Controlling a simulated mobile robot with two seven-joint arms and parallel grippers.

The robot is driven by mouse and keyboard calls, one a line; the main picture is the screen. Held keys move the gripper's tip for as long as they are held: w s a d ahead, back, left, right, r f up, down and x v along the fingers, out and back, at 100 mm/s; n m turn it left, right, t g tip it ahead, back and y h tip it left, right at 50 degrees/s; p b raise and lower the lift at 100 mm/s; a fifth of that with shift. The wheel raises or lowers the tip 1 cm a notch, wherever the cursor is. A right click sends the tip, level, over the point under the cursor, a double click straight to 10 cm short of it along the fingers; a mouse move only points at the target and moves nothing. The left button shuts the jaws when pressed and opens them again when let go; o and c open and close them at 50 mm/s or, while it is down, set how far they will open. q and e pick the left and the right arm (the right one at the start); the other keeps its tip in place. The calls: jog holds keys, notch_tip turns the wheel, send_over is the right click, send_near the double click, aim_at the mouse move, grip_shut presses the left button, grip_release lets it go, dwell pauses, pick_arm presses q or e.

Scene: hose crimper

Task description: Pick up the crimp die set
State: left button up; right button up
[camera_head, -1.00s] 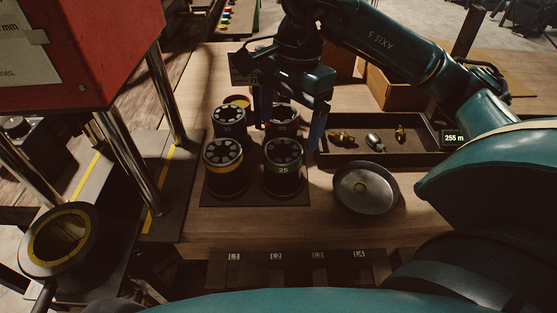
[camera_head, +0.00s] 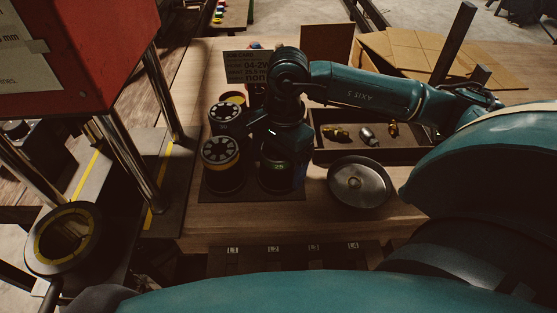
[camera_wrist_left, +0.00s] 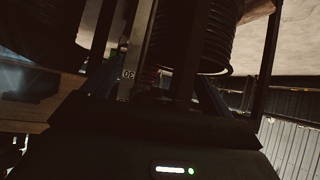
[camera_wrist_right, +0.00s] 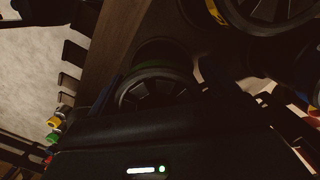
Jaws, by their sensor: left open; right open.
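Several black cylindrical crimp die sets stand upright on a dark mat (camera_head: 222,193). The front-left die set (camera_head: 221,165) has a yellow band; another (camera_head: 223,115) stands behind it. The front-right die set (camera_head: 277,174) has a green label reading 25; its top is hidden by my right gripper (camera_head: 281,150). That gripper points down over it, open, apparently with fingers on either side; contact cannot be told. The right wrist view shows the green-banded die set (camera_wrist_right: 158,88) just beyond the gripper. My left gripper (camera_wrist_left: 178,75) is open, seen only in its dark wrist view.
A round metal dish (camera_head: 358,183) lies right of the mat. Behind it, a shallow tray (camera_head: 350,155) holds small fittings. The red machine (camera_head: 75,45) with steel columns stands left. A black ring with a yellow inner band (camera_head: 62,240) is below it.

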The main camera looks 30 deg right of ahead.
jog(key=shift+c, duration=0.3)
jog(key=c, duration=1.3)
jog(key=shift+r, duration=0.1)
jog(key=shift+c, duration=0.6)
